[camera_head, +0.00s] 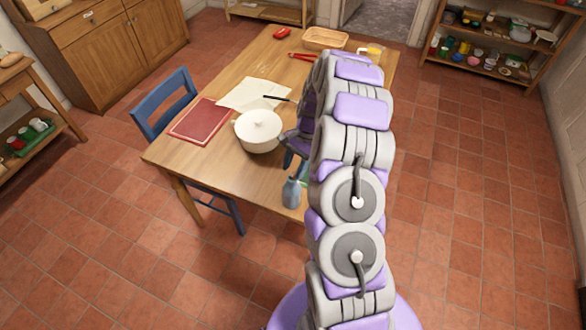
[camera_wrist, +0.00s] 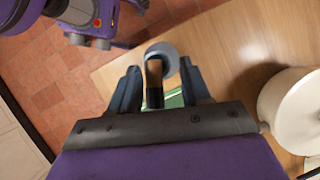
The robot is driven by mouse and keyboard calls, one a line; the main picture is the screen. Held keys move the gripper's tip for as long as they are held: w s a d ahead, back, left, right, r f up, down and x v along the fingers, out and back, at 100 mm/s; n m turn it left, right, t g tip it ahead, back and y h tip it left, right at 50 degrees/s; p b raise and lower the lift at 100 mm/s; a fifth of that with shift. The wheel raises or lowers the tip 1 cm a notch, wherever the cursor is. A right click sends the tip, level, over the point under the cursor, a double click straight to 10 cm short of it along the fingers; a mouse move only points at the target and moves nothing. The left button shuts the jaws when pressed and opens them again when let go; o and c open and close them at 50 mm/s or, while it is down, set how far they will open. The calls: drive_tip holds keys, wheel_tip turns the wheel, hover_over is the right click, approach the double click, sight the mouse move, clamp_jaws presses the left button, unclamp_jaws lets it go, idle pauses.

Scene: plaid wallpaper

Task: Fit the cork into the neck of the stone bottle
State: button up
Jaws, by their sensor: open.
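The stone bottle (camera_head: 291,193) is blue-grey and stands upright near the table's front right corner, beside my arm. In the wrist view its rounded grey-blue form (camera_wrist: 172,58) shows just beyond and between my fingertips. My gripper (camera_wrist: 160,67) is open, with one finger on each side and gaps inside them. A narrow brown piece with a dark lower part, likely the cork (camera_wrist: 154,70), shows between the fingers, overlapping the bottle in the picture. I cannot tell whether it sits in the neck or apart from it.
A green item (camera_wrist: 175,99) lies below the fingers.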

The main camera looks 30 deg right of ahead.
drive_tip(key=p+v, duration=0.1)
drive_tip(key=v, duration=1)
drive_tip(key=shift+s+p, duration=0.2)
drive_tip(key=shift+p, duration=0.1)
drive_tip(key=shift+c, duration=0.3)
